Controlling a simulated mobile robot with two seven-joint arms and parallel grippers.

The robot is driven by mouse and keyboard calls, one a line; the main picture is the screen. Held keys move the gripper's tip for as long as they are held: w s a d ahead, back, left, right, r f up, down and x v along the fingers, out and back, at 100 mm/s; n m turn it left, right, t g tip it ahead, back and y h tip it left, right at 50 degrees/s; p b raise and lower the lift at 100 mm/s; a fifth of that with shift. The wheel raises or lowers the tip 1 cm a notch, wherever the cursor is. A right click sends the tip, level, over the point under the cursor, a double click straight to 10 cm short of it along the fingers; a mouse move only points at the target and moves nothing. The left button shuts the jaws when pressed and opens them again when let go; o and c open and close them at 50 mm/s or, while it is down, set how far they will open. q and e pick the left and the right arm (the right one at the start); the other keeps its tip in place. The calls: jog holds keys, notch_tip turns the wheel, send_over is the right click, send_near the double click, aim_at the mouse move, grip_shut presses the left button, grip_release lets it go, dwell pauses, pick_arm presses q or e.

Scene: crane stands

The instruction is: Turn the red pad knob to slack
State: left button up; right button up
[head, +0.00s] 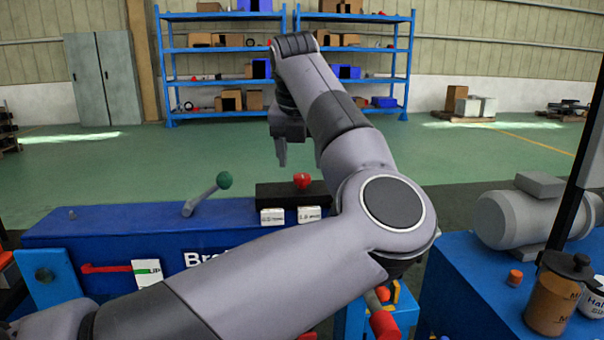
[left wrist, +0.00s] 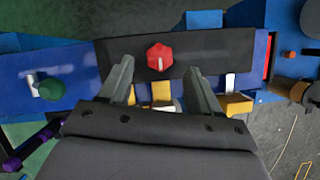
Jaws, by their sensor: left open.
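The red knob (head: 302,181) stands on a black block on top of the blue brake stand, with two white labels on the block's front. My left gripper (head: 281,152) points down above and behind the block, its arm reaching across the picture. In the left wrist view the red knob (left wrist: 160,57) lies ahead of and between the two open fingers (left wrist: 158,85), with a white mark on its near side. Nothing is seen between the fingers touching it. My right gripper is not in view.
A lever with a green ball (head: 225,180) rises left of the knob. A grey motor (head: 535,215) and a brown container (head: 558,295) stand on a blue bench at right. Blue shelves (head: 285,50) stand far back, beyond open green floor.

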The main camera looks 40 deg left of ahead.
aim_at(302, 175)
pick_arm(q)
jog(key=shift+x, duration=2.05)
jog(key=c, duration=1.1)
jog(key=shift+o, duration=0.2)
